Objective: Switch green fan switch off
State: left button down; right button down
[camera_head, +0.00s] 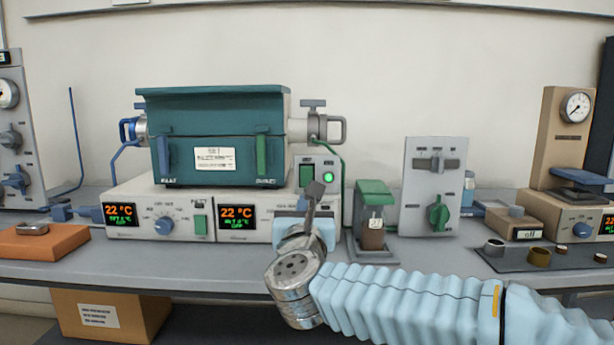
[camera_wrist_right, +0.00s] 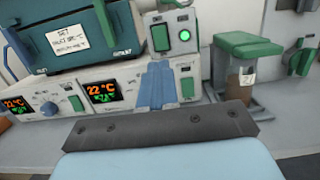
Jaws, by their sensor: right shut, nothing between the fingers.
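A switch box right of the teal furnace carries a green rocker switch (camera_head: 306,174) beside a lit green lamp (camera_head: 328,177). The rocker (camera_wrist_right: 160,37) and lamp (camera_wrist_right: 184,35) also show in the wrist view. A second green switch (camera_wrist_right: 187,88) sits lower on the white base, and another green switch (camera_head: 200,224) is between the two displays. I cannot read which is labelled fan. My right gripper (camera_head: 314,190) is shut and empty in front of the switch box. Its blue fingers (camera_wrist_right: 160,68) point up below the rocker in the wrist view; contact is not clear. My left gripper is not in view.
The teal furnace (camera_head: 215,130) stands on a white control base with displays reading 22 °C. A green-topped holder with a brown jar (camera_head: 372,234) and a grey panel with a green knob (camera_head: 438,213) stand close to the right. An orange block (camera_head: 42,243) lies left.

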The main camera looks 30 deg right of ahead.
aim_at(307, 172)
jog(key=p+x, duration=0.3)
jog(key=x, duration=1.1)
jog(key=shift+a, duration=0.1)
jog(key=shift+r+p, duration=0.1)
jog(key=shift+p, duration=0.25)
